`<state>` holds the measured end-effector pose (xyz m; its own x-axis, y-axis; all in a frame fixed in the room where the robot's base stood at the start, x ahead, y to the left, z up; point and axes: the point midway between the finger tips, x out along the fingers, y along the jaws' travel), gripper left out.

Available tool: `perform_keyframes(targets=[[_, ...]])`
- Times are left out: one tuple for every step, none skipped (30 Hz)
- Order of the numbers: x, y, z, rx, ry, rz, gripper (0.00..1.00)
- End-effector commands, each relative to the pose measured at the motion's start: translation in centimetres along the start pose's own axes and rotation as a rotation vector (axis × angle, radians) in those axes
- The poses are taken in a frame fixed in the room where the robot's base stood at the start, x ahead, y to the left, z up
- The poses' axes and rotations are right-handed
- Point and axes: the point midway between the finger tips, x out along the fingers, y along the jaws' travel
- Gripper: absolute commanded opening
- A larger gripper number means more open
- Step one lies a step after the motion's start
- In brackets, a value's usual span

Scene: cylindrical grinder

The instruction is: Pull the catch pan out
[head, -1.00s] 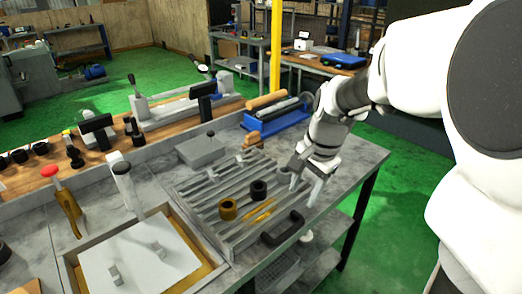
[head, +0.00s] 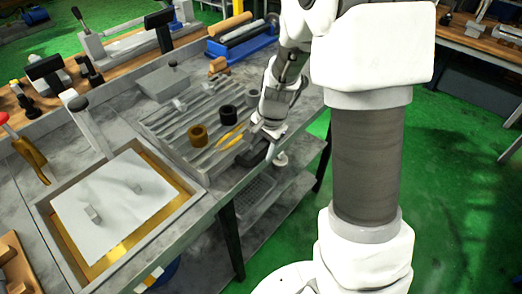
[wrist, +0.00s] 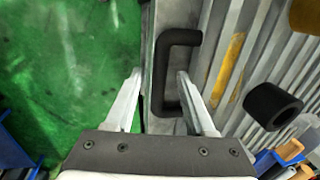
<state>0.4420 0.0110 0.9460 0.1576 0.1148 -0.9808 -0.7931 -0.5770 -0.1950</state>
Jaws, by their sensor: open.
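A grey ribbed pan (head: 165,124), which I take for the catch pan, sits in the grey bench top. A black C-shaped handle (head: 256,153) is at its front edge. The handle also shows in the wrist view (wrist: 159,60). My gripper (wrist: 160,75) is open, with one finger on each side of the handle's long bar. I see gaps between the bar and both fingers. In the head view my gripper (head: 266,138) is over the handle and partly hides it. Whether the fingers reach down to the handle's height is hard to tell.
A brown ring (head: 198,135), a black ring (head: 228,114) and yellow strips (head: 232,134) lie on the ribs. A framed tray with a white sheet (head: 115,203) is at the left. A lower shelf (head: 250,195) is below. Green floor lies open in front of the bench.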

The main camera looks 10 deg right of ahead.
Motion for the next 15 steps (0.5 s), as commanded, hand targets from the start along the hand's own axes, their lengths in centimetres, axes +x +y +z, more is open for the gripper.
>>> perform_keyframes(targets=[[0.45, 0.04, -0.01, 0.001, 0.000, 0.001, 0.55], [0.60, 0.04, -0.01, 0.001, 0.000, 0.001, 0.55], [0.74, 0.05, -0.01, 0.001, -0.001, 0.001, 0.55], [0.80, 0.04, -0.01, 0.001, 0.000, 0.001, 0.55], [0.84, 0.04, -0.01, 0.001, 0.000, 0.001, 0.55], [0.86, 0.03, -0.02, 0.001, 0.000, 0.001, 0.55], [0.86, 0.03, -0.02, 0.001, 0.000, 0.000, 0.55], [0.86, 0.02, -0.02, 0.001, 0.000, 0.000, 0.55], [0.84, 0.02, -0.02, 0.001, 0.000, 0.000, 0.55], [0.84, 0.02, -0.02, 0.001, 0.000, 0.000, 0.55], [0.83, 0.02, -0.02, 0.001, 0.000, 0.000, 0.55], [0.83, 0.02, -0.03, 0.001, 0.000, 0.000, 0.53], [0.83, 0.02, -0.02, 0.001, 0.000, 0.000, 0.47], [0.82, 0.02, -0.03, 0.001, 0.000, 0.000, 0.42], [0.82, 0.02, -0.03, 0.001, 0.000, 0.000, 0.35]])
